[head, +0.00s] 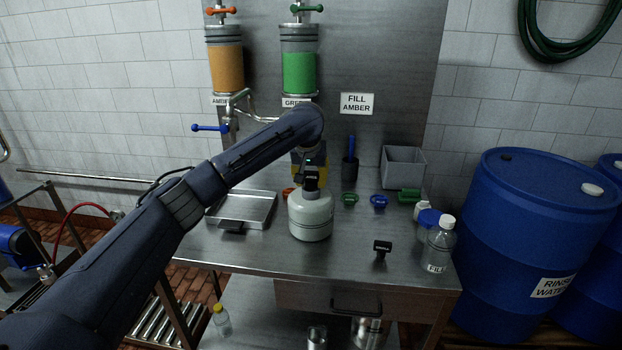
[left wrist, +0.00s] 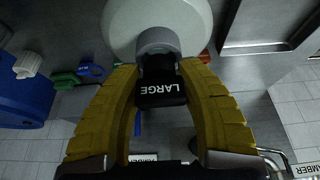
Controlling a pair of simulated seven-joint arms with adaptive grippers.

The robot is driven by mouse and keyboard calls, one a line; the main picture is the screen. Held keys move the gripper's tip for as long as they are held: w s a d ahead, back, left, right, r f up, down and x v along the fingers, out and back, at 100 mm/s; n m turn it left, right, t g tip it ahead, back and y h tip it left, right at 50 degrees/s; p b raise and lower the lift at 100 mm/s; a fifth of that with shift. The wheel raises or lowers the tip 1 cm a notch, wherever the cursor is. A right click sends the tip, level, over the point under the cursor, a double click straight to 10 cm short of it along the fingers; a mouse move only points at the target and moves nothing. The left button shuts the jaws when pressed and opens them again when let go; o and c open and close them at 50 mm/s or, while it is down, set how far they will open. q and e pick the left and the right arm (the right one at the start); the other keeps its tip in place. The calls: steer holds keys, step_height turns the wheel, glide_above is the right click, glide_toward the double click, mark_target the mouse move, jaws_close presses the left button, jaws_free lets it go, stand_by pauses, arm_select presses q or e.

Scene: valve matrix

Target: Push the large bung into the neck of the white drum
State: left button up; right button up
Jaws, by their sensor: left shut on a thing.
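The white drum (head: 311,218) stands upright on the steel bench in the head view; in the left wrist view its pale top (left wrist: 120,22) and grey neck (left wrist: 157,41) show. The black large bung (left wrist: 161,93), marked LARGE, is at the neck and in line with it. I cannot tell how deep it sits. My left gripper (left wrist: 160,72) has its yellow fingers shut on the bung's sides. In the head view my left gripper (head: 311,172) is above the drum, partly hidden by its own arm. My right gripper is not in view.
Another black bung (head: 382,247) lies on the bench right of the drum. A steel tray (head: 262,222) is to the left. Green (head: 349,199) and blue (head: 379,202) pieces lie behind, near a grey bin (head: 403,168). A clear bottle (head: 439,246) stands at right. The front bench is mostly clear.

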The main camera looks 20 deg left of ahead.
mark_target(311, 172)
arm_select(q)
steer(key=shift+f, duration=0.85)
stand_by(0.4)
steer(key=shift+r, duration=0.15)
steer(key=shift+r, duration=3.25)
